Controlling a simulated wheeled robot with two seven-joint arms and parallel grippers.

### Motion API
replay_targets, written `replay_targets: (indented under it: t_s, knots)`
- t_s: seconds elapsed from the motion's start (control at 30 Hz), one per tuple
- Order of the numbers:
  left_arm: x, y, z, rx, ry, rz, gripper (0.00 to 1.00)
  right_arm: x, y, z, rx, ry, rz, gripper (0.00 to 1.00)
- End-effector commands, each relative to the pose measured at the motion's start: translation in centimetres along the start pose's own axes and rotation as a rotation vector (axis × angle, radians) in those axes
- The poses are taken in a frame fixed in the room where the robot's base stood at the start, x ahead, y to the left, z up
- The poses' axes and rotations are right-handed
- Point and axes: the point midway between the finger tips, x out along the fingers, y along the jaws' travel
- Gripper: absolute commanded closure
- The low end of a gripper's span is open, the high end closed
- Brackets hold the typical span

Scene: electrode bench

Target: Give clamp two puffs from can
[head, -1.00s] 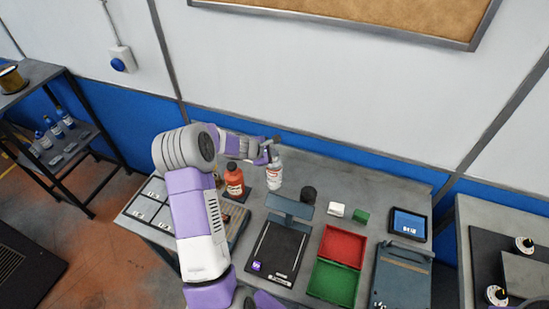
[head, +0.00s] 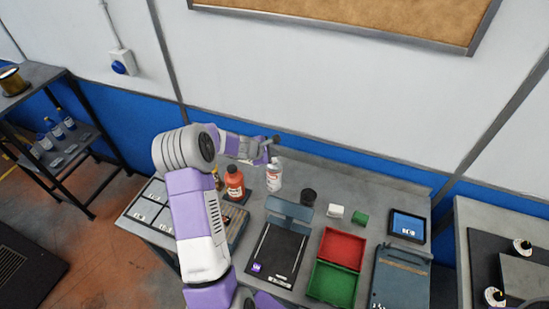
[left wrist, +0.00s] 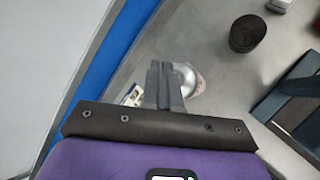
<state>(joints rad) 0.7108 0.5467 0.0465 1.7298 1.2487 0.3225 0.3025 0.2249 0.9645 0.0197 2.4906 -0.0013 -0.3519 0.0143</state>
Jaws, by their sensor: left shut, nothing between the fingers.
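A white spray can (head: 274,177) with a printed label stands upright at the back of the bench, right of an orange bottle. My left gripper (head: 275,142) is shut and empty, just above the can's top. In the left wrist view the shut fingers (left wrist: 165,85) partly cover the can's pale round top (left wrist: 188,80); contact cannot be told there. A black plate with a blue-grey crosspiece (head: 288,212) stands in front of the can; I cannot tell if this is the clamp. My right gripper is not in view.
The orange bottle (head: 235,182) stands close left of the can. A dark round pot (head: 308,196), a white block (head: 336,211) and a green block (head: 360,217) stand to its right. A red tray (head: 342,248), a green tray (head: 333,284) and a tablet (head: 408,225) lie further right.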

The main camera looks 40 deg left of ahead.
Motion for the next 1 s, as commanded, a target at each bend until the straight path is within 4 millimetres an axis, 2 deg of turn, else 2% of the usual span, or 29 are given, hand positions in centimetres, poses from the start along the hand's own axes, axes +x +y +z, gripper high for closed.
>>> replay_targets:
  t_s: [0.1,0.47,1.0]
  knots:
    - [-1.2,0.9,0.9,0.001,0.0,0.001,1.0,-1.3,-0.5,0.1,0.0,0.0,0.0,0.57]
    - [-3.6,2.6,2.6,0.001,-0.001,0.001,1.0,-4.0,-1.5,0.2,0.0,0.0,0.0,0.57]
    - [-3.6,2.6,2.6,0.0,0.0,0.001,1.0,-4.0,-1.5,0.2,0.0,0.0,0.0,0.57]
